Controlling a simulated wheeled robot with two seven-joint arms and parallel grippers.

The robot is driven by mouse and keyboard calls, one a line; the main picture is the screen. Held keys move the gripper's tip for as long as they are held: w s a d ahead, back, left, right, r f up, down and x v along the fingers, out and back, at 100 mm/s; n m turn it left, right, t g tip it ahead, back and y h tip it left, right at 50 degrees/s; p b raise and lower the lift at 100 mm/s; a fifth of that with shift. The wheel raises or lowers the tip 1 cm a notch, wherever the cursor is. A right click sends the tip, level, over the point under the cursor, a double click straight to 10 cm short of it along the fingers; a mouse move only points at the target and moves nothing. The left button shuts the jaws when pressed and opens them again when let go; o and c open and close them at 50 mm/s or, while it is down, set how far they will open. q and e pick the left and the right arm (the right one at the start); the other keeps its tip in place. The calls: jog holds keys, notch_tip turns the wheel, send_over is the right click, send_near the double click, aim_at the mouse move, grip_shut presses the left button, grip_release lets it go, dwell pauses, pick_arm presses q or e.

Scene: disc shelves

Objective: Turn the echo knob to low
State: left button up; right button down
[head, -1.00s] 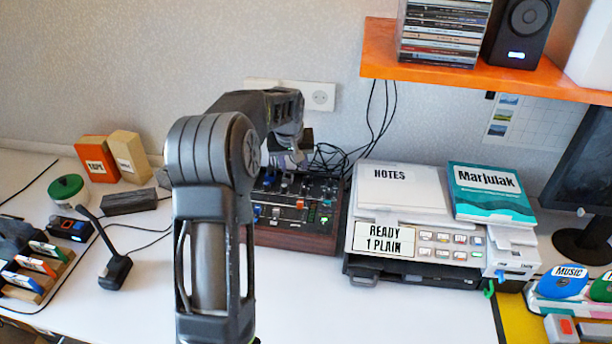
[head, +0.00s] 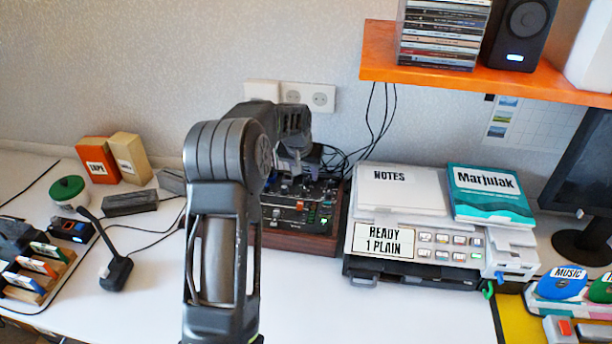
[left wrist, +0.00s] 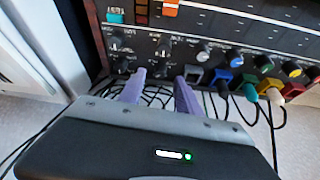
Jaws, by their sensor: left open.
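The mixer (head: 298,241), a dark panel with a wooden front, stands on the white desk left of the printer. In the left wrist view, its panel (left wrist: 222,22) fills the top, with dark knobs (left wrist: 165,44) and several coloured plugs. The small labels are unreadable, so I cannot tell which knob is the echo knob or its setting. My left gripper (left wrist: 160,88) is open and empty; its two purple fingers point at the panel edge, with dark knobs just beyond. In the head view, my left gripper (head: 306,164) hangs over the mixer's back part and hides some of it. My right gripper is not in view.
The printer (head: 470,255), with notes and a book on top, stands close to the mixer's right. Black cables (head: 334,158) tangle behind the mixer. A microphone (head: 116,270) stands at left. The orange shelf (head: 470,72) overhangs at upper right. The front desk is clear.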

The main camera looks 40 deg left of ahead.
aim_at(306, 179)
pick_arm(q)
jog(key=shift+x, duration=1.55)
jog(key=shift+c, duration=0.3)
grip_shut()
